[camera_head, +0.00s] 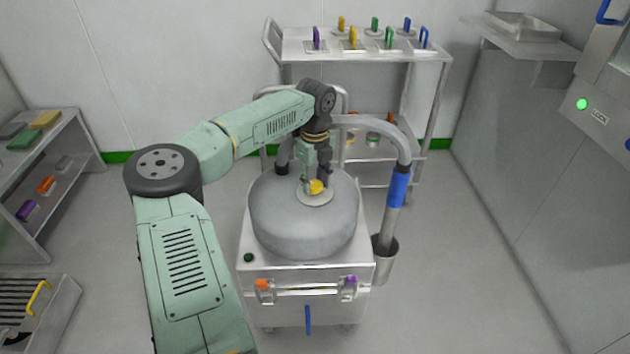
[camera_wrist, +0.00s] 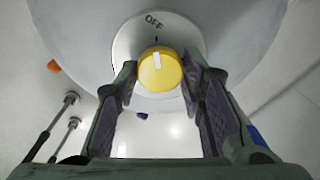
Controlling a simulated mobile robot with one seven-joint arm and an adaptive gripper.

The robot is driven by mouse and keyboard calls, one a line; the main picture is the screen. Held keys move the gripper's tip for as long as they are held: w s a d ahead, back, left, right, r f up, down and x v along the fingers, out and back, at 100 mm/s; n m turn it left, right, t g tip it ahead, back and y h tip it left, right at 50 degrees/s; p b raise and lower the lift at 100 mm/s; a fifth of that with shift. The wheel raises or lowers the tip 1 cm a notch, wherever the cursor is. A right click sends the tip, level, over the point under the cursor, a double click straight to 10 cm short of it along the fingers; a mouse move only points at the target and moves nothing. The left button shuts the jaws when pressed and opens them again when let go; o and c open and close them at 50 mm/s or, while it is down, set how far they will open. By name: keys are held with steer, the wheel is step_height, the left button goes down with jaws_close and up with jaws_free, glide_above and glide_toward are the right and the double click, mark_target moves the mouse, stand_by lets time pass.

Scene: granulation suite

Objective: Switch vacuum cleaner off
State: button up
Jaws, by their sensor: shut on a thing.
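The vacuum cleaner (camera_head: 300,225) is a grey dome on a white wheeled cabinet. A yellow knob (camera_head: 316,187) sits on a pale round plate on top of it. In the wrist view the yellow knob (camera_wrist: 160,72) bears a white pointer, which points up, almost straight at the tick under the word OFF on the plate (camera_wrist: 133,38). My gripper (camera_head: 316,180) comes down from above onto the knob. In the wrist view my gripper (camera_wrist: 160,80) has one finger at each side of the knob, shut on it.
A grey hose with a blue grip (camera_head: 398,188) arches to the right of the dome into a metal cup (camera_head: 384,262). A steel cart (camera_head: 350,46) with coloured handled pieces stands behind. A shelf (camera_head: 60,150) is at left. Floor is clear at right.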

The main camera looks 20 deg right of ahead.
mark_target(315, 184)
stand_by(0.3)
steer(key=o, duration=1.1)
steer(key=shift+o, duration=0.2)
step_height(315, 184, up, 12)
